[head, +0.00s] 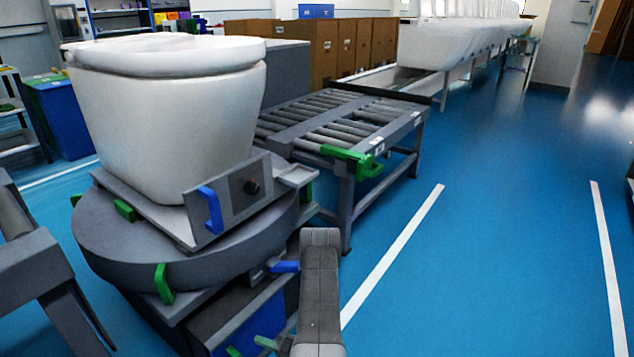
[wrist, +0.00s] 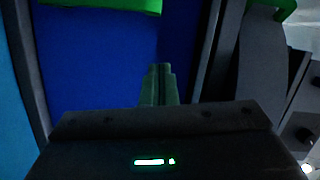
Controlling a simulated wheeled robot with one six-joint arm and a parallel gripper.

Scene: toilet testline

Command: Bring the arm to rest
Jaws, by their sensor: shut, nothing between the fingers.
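My gripper (wrist: 158,72) shows in the wrist view as a narrow pair of fingers held together, with nothing between them. It points toward a dark blue panel (wrist: 95,60) with a green strip (wrist: 105,4) above it. In the head view, a grey link of my arm stands at the bottom centre, in front of the turntable stand. A white toilet (head: 170,120) sits on the round grey turntable (head: 150,250) at the left, close to my arm.
The turntable carries blue and green handles, including a blue one (head: 211,209) on its bracket. A roller conveyor (head: 335,125) stands behind it. More white toilets (head: 450,42) line the back. Blue floor with white lines (head: 395,250) lies open to the right.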

